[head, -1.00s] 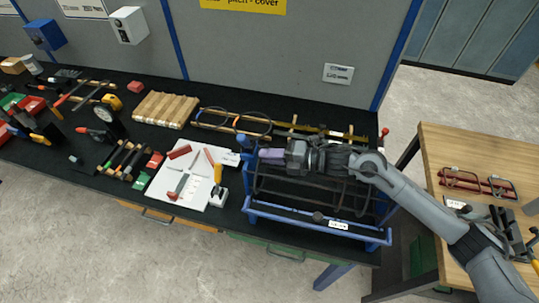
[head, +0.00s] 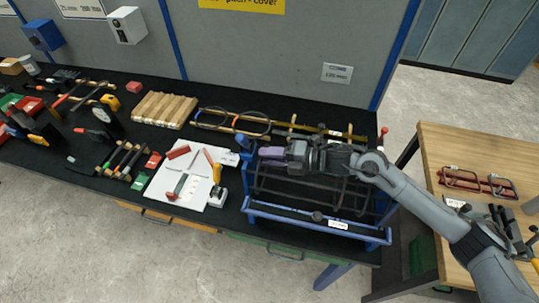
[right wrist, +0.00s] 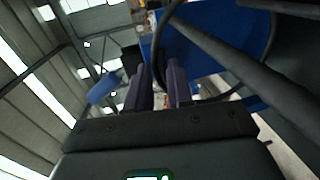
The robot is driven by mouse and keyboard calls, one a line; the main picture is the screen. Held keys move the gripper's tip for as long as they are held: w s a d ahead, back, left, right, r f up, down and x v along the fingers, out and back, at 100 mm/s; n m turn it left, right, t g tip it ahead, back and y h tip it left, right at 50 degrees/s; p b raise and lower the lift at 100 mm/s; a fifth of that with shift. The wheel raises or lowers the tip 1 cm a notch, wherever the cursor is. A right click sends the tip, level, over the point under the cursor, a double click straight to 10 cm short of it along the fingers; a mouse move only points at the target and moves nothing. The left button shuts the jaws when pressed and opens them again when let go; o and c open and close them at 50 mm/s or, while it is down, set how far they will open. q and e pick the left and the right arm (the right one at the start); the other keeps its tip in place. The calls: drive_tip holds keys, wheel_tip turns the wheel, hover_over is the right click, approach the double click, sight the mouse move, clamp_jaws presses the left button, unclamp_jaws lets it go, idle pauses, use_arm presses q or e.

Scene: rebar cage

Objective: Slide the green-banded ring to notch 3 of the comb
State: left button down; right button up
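The rebar cage (head: 300,183) of dark bars and stirrups lies in a blue frame (head: 315,221) at the bench's right end. My right gripper (head: 268,153) lies level over the back left of the cage, purple fingers pointing left towards the frame's left post. I cannot make out a green band or the comb's notches. My left gripper is not seen.
A white sheet with tools (head: 186,193) lies left of the frame. Wooden strips (head: 166,110) and dark hoops (head: 250,124) lie behind. Several tools crowd the bench's left. A wooden table (head: 480,150) stands at right, beyond my right arm.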

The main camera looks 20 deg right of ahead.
drive_tip(key=shift+o, duration=0.8)
drive_tip(key=shift+d, duration=0.1)
drive_tip(key=v, duration=0.7)
drive_tip(key=shift+s+d+r, duration=0.1)
drive_tip(key=shift+s, duration=0.05)
